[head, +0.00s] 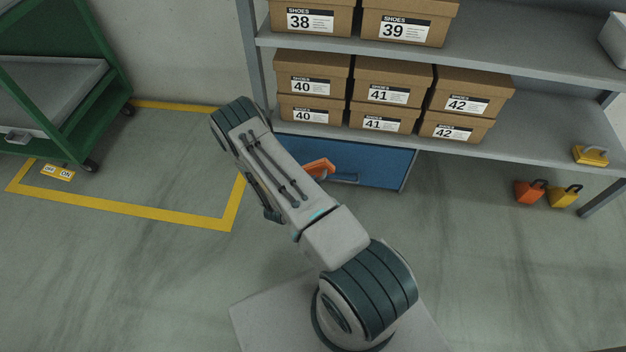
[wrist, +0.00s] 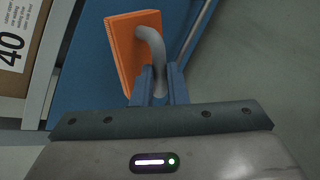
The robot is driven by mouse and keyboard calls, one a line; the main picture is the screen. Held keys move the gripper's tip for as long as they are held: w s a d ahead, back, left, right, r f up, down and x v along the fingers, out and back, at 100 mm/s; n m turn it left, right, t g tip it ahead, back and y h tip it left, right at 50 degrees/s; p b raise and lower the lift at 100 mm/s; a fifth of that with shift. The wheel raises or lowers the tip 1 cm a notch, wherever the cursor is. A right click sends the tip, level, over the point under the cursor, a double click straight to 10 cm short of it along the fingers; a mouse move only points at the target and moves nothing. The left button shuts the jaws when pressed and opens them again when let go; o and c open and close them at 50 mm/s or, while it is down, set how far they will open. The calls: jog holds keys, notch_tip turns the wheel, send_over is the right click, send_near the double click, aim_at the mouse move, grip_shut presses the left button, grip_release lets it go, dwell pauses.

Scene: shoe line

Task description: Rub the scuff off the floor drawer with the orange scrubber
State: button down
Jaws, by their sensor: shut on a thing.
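The floor drawer (head: 385,165) is a blue front under the lower shelf, with a handle near its middle. My arm covers its left part in the head view. The orange scrubber (head: 320,167) shows beside my arm, in front of the drawer. In the wrist view the orange scrubber (wrist: 128,45) has a curved grey handle. My gripper (wrist: 160,88) is shut on that handle, and the block is close to the blue drawer front (wrist: 85,75). I cannot tell whether it touches. No scuff is visible; it may be hidden by my arm or the scrubber.
Shoe boxes (head: 385,80) stand on the shelves above the drawer. An orange block (head: 529,191) and a yellow block (head: 564,195) with dark handles sit on the floor at right. A yellow scrubber-like block (head: 590,155) lies on the lower shelf. A green cart (head: 115,75) stands left.

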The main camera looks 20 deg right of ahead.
jog(key=shift+s+a+p, duration=0.2)
jog(key=shift+s+a, duration=0.25)
jog(key=shift+s, duration=0.2)
jog(key=shift+s+a+p, duration=0.15)
jog(key=shift+s+a, duration=0.25)
jog(key=shift+s, duration=0.2)
